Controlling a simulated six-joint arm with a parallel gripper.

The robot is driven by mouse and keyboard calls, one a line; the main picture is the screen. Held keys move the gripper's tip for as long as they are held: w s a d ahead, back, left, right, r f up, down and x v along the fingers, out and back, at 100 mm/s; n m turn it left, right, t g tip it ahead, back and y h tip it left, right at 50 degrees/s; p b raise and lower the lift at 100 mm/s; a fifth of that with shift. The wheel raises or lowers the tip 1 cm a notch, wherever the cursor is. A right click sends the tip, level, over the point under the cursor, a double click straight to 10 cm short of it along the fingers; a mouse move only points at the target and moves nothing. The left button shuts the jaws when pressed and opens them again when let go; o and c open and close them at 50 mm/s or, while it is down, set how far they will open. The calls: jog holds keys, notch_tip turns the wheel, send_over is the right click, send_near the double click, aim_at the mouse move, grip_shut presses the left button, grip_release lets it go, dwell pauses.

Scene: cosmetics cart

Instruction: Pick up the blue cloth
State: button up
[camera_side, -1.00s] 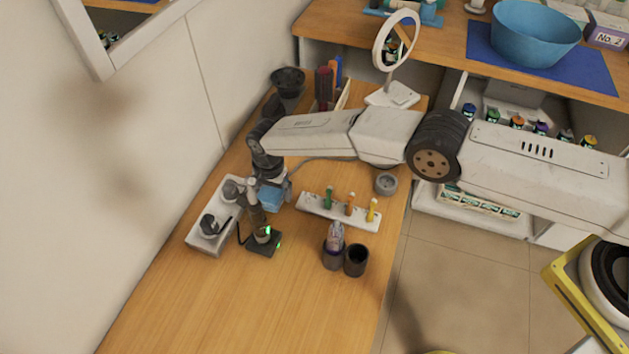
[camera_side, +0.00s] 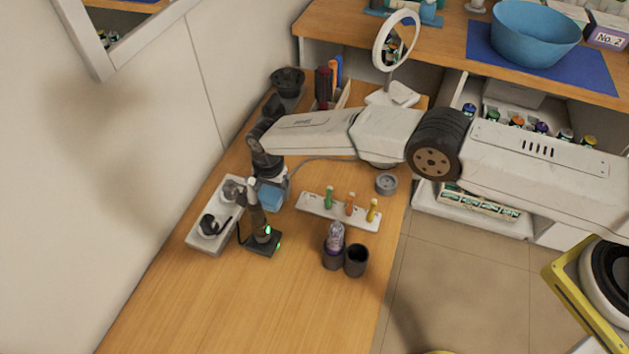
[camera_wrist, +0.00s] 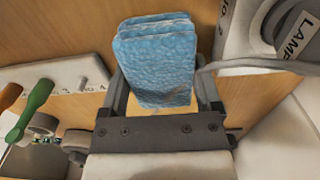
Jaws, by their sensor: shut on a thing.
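The blue cloth (camera_wrist: 155,62) is a folded, textured stack that fills the middle of the wrist view. My gripper (camera_wrist: 161,85) is shut on it, with one finger along each side. In the side view the cloth (camera_side: 271,198) shows as a small blue patch under the end of my arm, beside the white tray. My gripper (camera_side: 272,184) is mostly hidden there behind my arm. I cannot tell whether the cloth's underside touches the table.
A white tray (camera_side: 200,243) and a dark stand with green lights (camera_side: 262,246) are close by. A white rack (camera_side: 338,217) holds coloured-handled tools. Dark cups (camera_side: 356,261) stand nearer the front. The table's near left (camera_side: 220,310) is clear. A cable (camera_wrist: 240,66) runs beside the cloth.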

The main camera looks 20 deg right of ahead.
jog(key=shift+r, duration=4.9)
jog(key=o, duration=0.5)
jog(key=shift+c, duration=0.2)
jog(key=c, duration=0.3)
notch_tip(320, 180, up, 20)
send_over(272, 188)
jog(key=shift+c, duration=0.2)
jog(key=s+d+g+h, duration=0.1)
jog(key=s+d, duration=0.2)
jog(key=s, duration=0.8)
jog(key=s+d+g+h, duration=0.1)
jog(key=s+d, duration=0.2)
jog(key=s, duration=0.7)
jog(key=shift+s+a+f, duration=0.1)
jog(key=shift+a+f, duration=0.05)
jog(key=shift+f, duration=2.45)
